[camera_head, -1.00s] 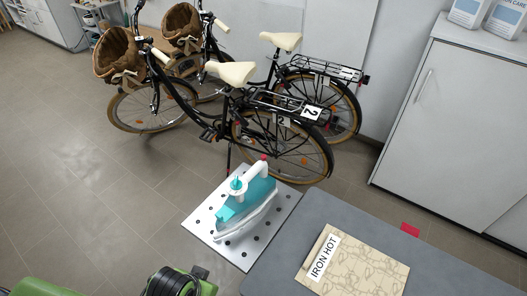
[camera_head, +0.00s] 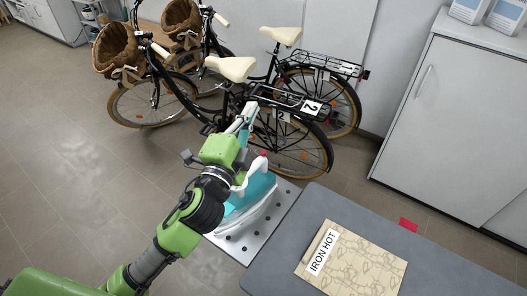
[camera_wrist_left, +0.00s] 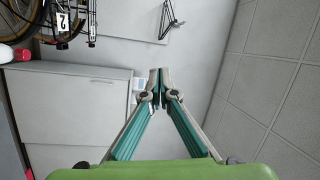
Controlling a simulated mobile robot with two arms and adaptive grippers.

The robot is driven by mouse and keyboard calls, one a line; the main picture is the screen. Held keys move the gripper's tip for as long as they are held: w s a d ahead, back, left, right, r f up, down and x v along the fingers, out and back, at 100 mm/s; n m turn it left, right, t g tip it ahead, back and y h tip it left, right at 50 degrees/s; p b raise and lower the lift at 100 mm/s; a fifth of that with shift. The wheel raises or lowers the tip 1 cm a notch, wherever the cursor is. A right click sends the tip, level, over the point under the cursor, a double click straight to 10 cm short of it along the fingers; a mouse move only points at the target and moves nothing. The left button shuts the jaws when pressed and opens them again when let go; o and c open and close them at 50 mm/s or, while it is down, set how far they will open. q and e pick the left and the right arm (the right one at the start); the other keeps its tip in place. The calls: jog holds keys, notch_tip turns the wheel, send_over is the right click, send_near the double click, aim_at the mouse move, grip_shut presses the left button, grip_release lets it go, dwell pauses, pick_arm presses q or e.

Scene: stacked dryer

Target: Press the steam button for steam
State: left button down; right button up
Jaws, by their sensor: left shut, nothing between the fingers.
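The teal and white iron (camera_head: 252,200) stands on a perforated metal rest plate (camera_head: 286,204) at the end of the ironing board. A small red piece (camera_head: 264,154) sits at the top end of its white handle; the red piece (camera_wrist_left: 27,54) also shows at the left edge of the left wrist view. I cannot tell for sure that it is the steam button. My left gripper (camera_head: 247,112) is shut and empty, raised above and beyond the iron. Its fingertips (camera_wrist_left: 158,72) meet in the wrist view. My arm hides part of the iron. My right gripper is out of view.
The grey ironing board (camera_head: 275,262) carries a patterned cloth (camera_head: 365,270) with an "IRON HOT" label (camera_head: 322,253). Bicycles (camera_head: 235,70) stand behind the iron. A grey cabinet (camera_head: 450,120) is at the right. The floor at left is clear.

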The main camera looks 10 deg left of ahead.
pick_arm(q)
jog(key=d+r+m+h, duration=0.9)
jog(key=d+m+h, duration=0.1)
jog(key=m, duration=0.4)
jog(key=s+d+f+m+g+h, duration=0.1)
jog(key=d+f+m+g+h, duration=0.15)
jog(key=m+g, duration=0.4)
jog(key=d+f+m+g+h, duration=0.1)
jog(key=d+m+g+h, duration=0.25)
jog(key=m, duration=0.55)
jog(key=w+a+f+m+g+y, duration=0.1)
jog(key=w+a+f+m+y, duration=0.2)
jog(key=a+f+m+y, duration=0.1)
jog(key=w+a+f+m+g+y, duration=0.1)
jog(key=w+a+f+m+y, duration=0.3)
jog(key=a+f+y, duration=0.3)
jog(key=a+f, duration=0.1)
jog(key=a, duration=0.2)
jog(key=shift+a+m+g, duration=0.35)
jog(key=shift+a+g, duration=0.05)
jog(key=shift+f, duration=0.2)
